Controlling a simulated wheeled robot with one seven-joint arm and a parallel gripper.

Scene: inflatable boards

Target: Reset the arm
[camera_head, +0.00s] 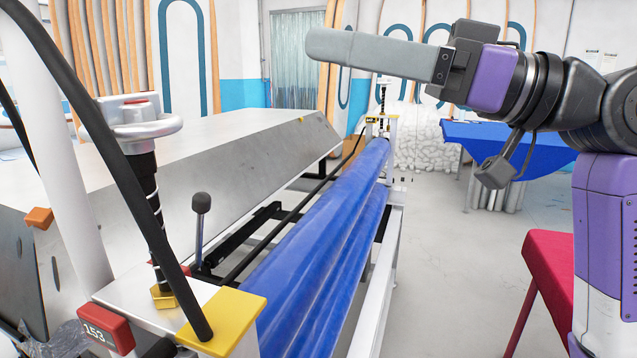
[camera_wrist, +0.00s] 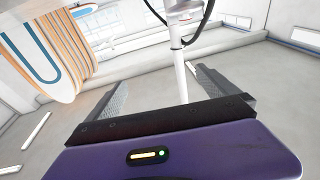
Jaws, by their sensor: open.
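My arm comes in from the right in the head view, with purple and dark grey links. My gripper (camera_head: 325,45) points left, raised above the machine with the blue rolls. Its long grey fingers overlap from this side, so the gap between them does not show there. In the wrist view my gripper (camera_wrist: 160,85) has its two fingers wide apart, one at each side. It is open, with nothing held between the fingers. A white post stands beyond them in that view.
Long blue rolls (camera_head: 318,245) lie in the machine's frame beside a large metal table (camera_head: 215,150). A handwheel (camera_head: 135,122) and lever (camera_head: 201,205) stand at the left. A red seat (camera_head: 549,270) is at lower right, a blue-covered table (camera_head: 510,145) behind. The floor between is clear.

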